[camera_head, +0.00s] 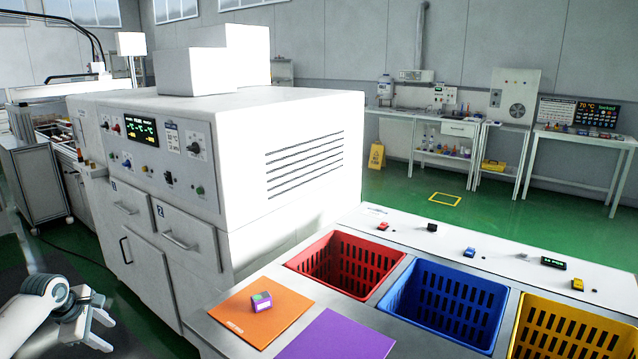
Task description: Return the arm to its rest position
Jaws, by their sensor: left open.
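My left gripper (103,330) is at the lower left of the head view, at the end of my white arm. Its jaws are open with nothing between them. It is apart from the sorting table, to the left of its near edge. My right gripper is not in view.
A purple mat (339,338) lies beside the orange one. Red (346,240), blue (443,266) and yellow (562,307) baskets are set in the table. A large white machine (250,190) stands behind the table's left end. Green floor lies beyond.

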